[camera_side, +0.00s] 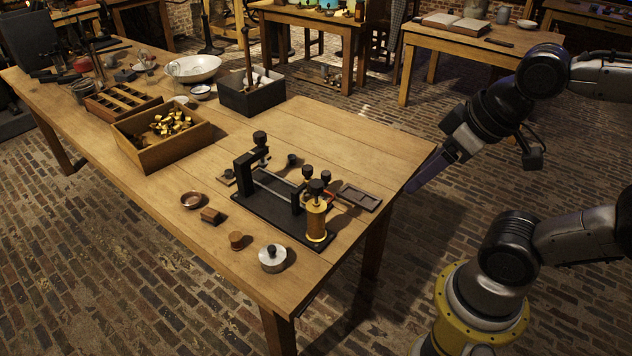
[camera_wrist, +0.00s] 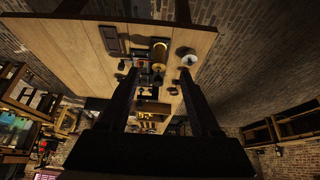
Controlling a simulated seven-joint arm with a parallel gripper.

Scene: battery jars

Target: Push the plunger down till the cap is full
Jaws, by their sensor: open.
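A brass cylinder (camera_side: 317,222) stands upright at the near right end of a black base plate (camera_side: 262,213) on the wooden table. The brass cylinder also shows in the wrist view (camera_wrist: 159,50), between my fingers in the picture. My gripper (camera_side: 418,180) is off the table's right edge, apart from the apparatus. In the wrist view my gripper (camera_wrist: 160,74) is open with nothing between its fingers.
A silver lidded pot (camera_side: 272,260), a small brown cylinder (camera_side: 236,241) and a copper dish (camera_side: 192,201) stand near the front edge. A dark shallow tray (camera_side: 359,197) lies right of the apparatus. A wooden box (camera_side: 165,151) of brass pieces is further back. The table's far right is clear.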

